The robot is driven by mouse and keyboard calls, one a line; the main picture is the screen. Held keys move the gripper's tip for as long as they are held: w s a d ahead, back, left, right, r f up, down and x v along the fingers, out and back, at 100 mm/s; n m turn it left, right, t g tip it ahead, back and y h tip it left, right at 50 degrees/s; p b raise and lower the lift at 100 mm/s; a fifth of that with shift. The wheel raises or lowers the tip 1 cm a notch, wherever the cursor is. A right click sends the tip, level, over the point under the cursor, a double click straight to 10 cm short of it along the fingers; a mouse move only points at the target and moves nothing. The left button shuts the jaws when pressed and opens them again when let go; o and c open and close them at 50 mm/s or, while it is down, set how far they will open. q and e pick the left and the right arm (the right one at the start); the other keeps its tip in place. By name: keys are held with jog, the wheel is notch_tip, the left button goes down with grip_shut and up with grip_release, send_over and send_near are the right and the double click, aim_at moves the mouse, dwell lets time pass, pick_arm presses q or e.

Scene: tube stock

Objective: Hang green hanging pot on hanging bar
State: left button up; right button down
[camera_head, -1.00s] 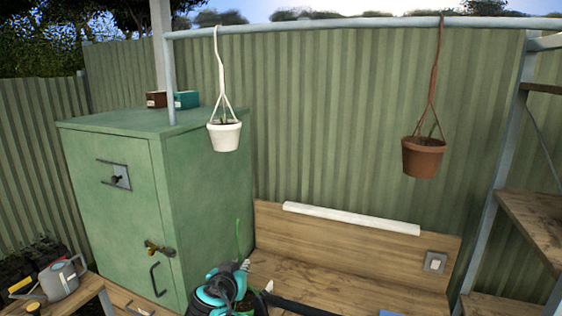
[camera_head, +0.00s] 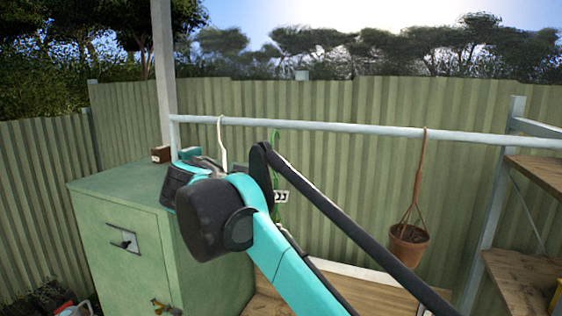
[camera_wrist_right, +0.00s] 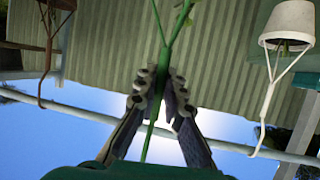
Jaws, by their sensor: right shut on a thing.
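My right gripper (camera_head: 281,196) is raised in front of the hanging bar (camera_head: 350,129). It is shut on the green hanger of the green hanging pot (camera_head: 276,148). The hanger's upper end shows at about bar height in the head view; I cannot tell whether it touches the bar. In the right wrist view, which is upside down, the green hanger (camera_wrist_right: 152,125) runs between the fingers (camera_wrist_right: 153,85) and splits into strands towards the top edge. The bar (camera_wrist_right: 85,113) crosses behind. The pot's body is hidden or out of frame. My left gripper is not in view.
A white pot hangs left of the gripper by its white hanger (camera_head: 221,140); the white pot (camera_wrist_right: 290,22) shows in the wrist view. A brown pot (camera_head: 408,245) hangs on the right. A green cabinet (camera_head: 125,250) stands left, shelves (camera_head: 525,270) right. Bar between gripper and brown hanger is clear.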

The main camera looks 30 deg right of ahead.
jog(key=w+d, duration=0.9)
jog(key=d, duration=0.3)
jog(key=shift+d+r, duration=0.35)
jog(key=shift+r, duration=0.05)
dwell(1.2)
jog(key=c, duration=1.6)
grip_release()
jog(key=shift+o, duration=0.2)
jog(key=shift+a, duration=0.1)
